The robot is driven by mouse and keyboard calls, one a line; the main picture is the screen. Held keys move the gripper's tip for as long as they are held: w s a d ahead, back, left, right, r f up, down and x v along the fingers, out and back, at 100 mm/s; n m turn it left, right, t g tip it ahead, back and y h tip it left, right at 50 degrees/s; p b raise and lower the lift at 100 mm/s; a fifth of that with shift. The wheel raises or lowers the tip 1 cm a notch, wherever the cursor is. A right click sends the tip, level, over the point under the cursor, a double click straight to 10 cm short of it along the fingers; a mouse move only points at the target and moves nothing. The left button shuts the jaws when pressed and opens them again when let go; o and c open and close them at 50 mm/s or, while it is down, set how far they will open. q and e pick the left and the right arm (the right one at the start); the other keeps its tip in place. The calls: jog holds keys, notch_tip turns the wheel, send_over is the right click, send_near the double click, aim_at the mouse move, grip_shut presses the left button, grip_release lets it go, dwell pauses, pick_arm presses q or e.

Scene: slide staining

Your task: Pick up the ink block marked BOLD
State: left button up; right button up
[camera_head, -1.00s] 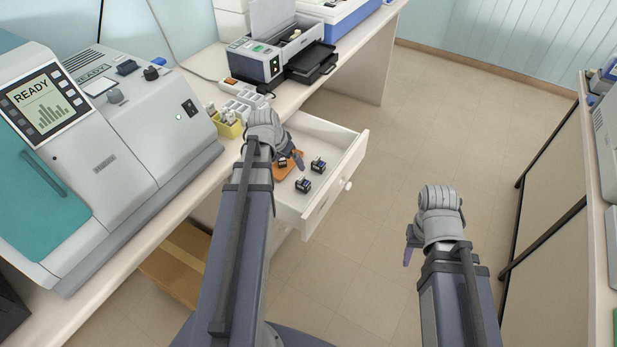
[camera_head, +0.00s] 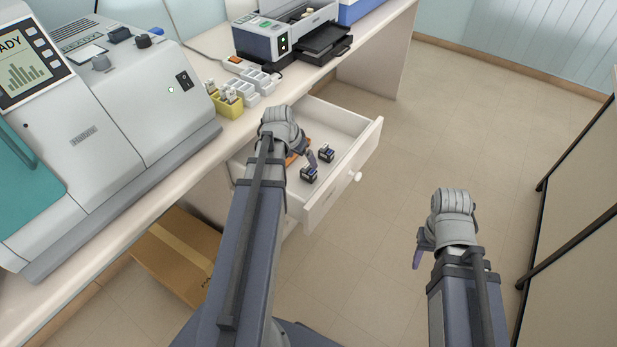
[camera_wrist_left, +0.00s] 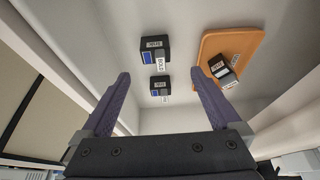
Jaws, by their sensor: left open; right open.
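Two dark ink blocks with blue and white labels sit in the open drawer (camera_head: 345,128), one (camera_head: 326,154) farther and one (camera_head: 309,173) nearer. In the left wrist view, the upper block (camera_wrist_left: 154,50) carries a white tag that seems to read BOLD; the lower block (camera_wrist_left: 160,86) has a tag too small to read. A third dark block (camera_wrist_left: 222,68) lies tilted on an orange tray (camera_wrist_left: 245,42). My left gripper (camera_wrist_left: 160,74) is open and empty over the drawer, its fingers to either side of the lower block in view. My right gripper (camera_head: 420,255) is open, over the floor.
On the counter stand a yellow rack (camera_head: 228,104), white racks (camera_head: 252,86), a printer (camera_head: 270,38) and a large machine (camera_head: 90,120). A cardboard box (camera_head: 175,255) is below.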

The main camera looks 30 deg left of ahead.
aim_at(308, 166)
pick_arm(q)
jog(key=b+x, duration=0.7)
jog(key=x, duration=0.1)
jog(key=shift+d, duration=0.3)
jog(key=shift+r, duration=0.15)
jog(key=shift+s, duration=0.1)
jog(key=shift+c, duration=0.4)
jog(key=c, duration=1.4)
jog(key=shift+r, duration=0.15)
notch_tip(308, 166, up, 10)
jog(key=p, duration=1)
